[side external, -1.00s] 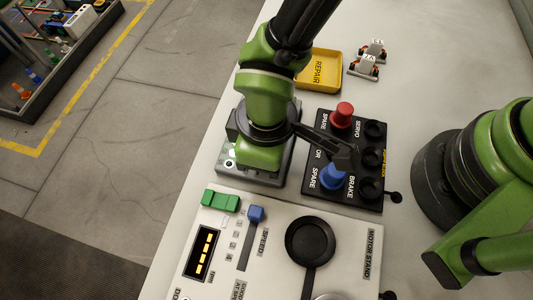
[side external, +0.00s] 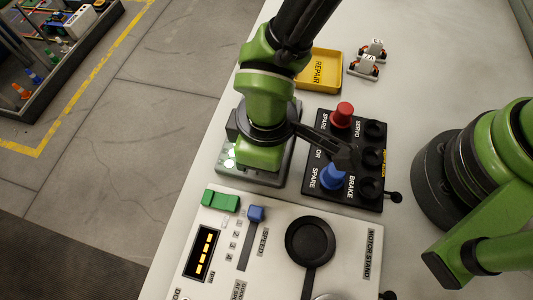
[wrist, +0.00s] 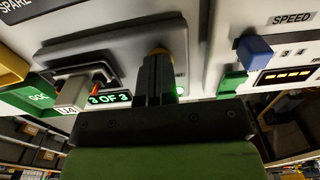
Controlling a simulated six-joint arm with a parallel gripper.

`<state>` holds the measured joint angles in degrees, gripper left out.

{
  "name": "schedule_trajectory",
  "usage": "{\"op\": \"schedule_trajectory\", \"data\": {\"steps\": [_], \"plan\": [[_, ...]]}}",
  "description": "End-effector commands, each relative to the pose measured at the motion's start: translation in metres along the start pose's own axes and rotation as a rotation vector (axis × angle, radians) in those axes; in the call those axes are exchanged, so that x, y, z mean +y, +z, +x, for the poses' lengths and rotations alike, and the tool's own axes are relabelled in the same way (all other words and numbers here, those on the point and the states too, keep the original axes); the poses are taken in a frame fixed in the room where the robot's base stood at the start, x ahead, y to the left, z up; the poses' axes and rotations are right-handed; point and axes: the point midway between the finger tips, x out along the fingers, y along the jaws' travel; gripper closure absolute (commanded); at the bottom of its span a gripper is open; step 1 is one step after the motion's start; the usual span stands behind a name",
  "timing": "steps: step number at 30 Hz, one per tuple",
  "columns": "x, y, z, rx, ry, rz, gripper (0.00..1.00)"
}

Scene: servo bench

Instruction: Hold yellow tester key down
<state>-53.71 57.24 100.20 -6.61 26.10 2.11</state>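The tester (side external: 279,181) is a grey box on the bench, mostly covered by my arm in the side view. In the wrist view its face (wrist: 115,45) carries a lit green display (wrist: 109,98) reading "3 OF 3". The yellow key (wrist: 159,51) shows only as a small edge at my fingertips. My gripper (wrist: 158,58) has its fingers together, with the tips against the key as far as I can see. How far the key is pressed is hidden. In the side view the fingertips are hidden behind my wrist.
A light block with a dark-marked label (wrist: 70,93) sits beside the display. A black panel (side external: 319,204) with red and blue knobs stands right of the tester. The motor stand (side external: 345,245) is in front, and a yellow REPAIR tray (side external: 334,58) is behind.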

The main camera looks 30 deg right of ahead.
Motion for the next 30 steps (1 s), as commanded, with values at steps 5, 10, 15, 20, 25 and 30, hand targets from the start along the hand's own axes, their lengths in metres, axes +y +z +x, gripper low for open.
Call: {"op": "schedule_trajectory", "data": {"steps": [5,10,15,20,25,30], "plan": [[0.0,0.0,0.0,-0.001,0.0,0.0,1.0],[0.0,0.0,0.0,-0.001,0.0,0.0,1.0],[0.0,0.0,-0.004,0.002,0.0,0.0,1.0],[0.0,-0.001,-0.018,0.003,0.0,-0.001,1.0],[0.0,-0.001,-0.032,0.002,0.0,0.0,1.0],[0.0,0.0,-0.047,0.002,0.0,0.0,1.0]]}}
